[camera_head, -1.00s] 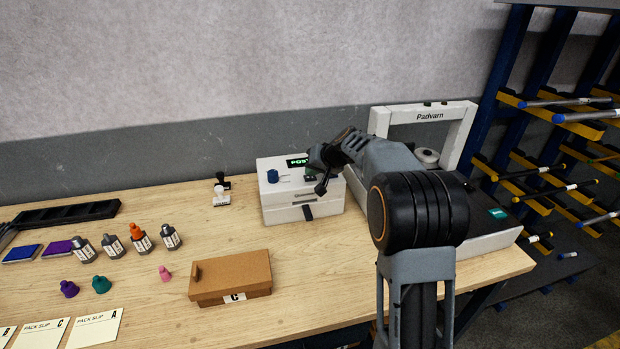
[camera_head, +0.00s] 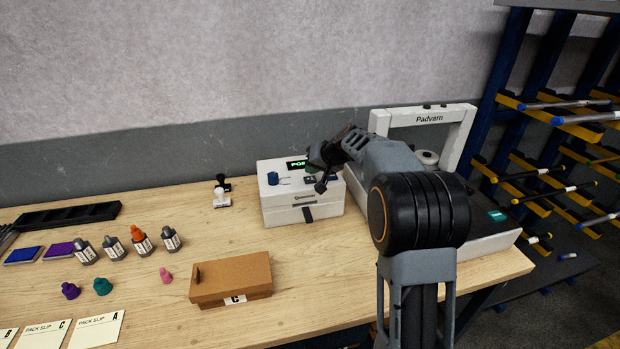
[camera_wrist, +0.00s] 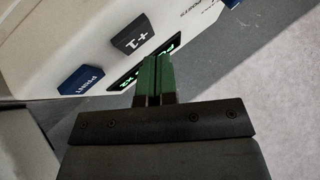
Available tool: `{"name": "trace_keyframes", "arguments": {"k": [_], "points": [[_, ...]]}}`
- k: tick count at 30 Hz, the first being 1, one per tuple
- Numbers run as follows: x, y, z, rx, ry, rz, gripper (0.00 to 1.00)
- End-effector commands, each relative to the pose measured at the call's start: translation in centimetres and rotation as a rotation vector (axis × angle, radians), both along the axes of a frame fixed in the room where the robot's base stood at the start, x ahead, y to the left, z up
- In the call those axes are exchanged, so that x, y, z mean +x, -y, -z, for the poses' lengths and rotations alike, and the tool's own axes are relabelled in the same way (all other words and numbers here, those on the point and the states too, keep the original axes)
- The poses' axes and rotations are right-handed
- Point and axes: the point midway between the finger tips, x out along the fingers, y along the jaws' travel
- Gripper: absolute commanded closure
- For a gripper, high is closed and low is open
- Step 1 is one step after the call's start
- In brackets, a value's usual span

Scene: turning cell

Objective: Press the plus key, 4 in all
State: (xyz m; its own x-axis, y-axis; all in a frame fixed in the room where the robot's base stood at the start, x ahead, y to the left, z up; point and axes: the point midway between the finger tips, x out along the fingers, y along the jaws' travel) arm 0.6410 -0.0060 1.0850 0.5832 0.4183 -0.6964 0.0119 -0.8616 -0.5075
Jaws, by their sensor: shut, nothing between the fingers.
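The plus key (camera_wrist: 133,38), dark and marked "+1", shows whole in the wrist view on the sloped top of the white machine (camera_head: 285,207). My gripper (camera_wrist: 157,57) is shut and empty. Its green fingertips appear just below the key in that picture, in front of the lit green display (camera_wrist: 127,76). I cannot tell how far above the surface they are. The blue "PRINT" key (camera_wrist: 87,80) lies to the left. In the head view my gripper (camera_head: 321,186) is over the right part of the machine's top, and the display reads "POS", partly hidden.
A blue knob (camera_head: 272,178) stands on the machine's left side. The large Padvarn machine (camera_head: 430,117) is at the right. Stamps (camera_head: 222,190) stand left of the machine. A brown box (camera_head: 232,280) lies in front. The wood between them is clear.

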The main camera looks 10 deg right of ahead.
Motion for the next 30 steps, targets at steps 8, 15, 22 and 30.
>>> {"name": "trace_keyframes", "arguments": {"k": [8,15,22,30], "points": [[0.0,0.0,0.0,0.0,0.0,0.0,1.0],[0.0,0.0,-1.1,-0.001,0.0,-0.001,1.0],[0.0,0.0,-3.4,-0.001,0.0,-0.001,1.0],[0.0,0.0,-5.1,-0.001,0.0,-0.001,1.0]]}}
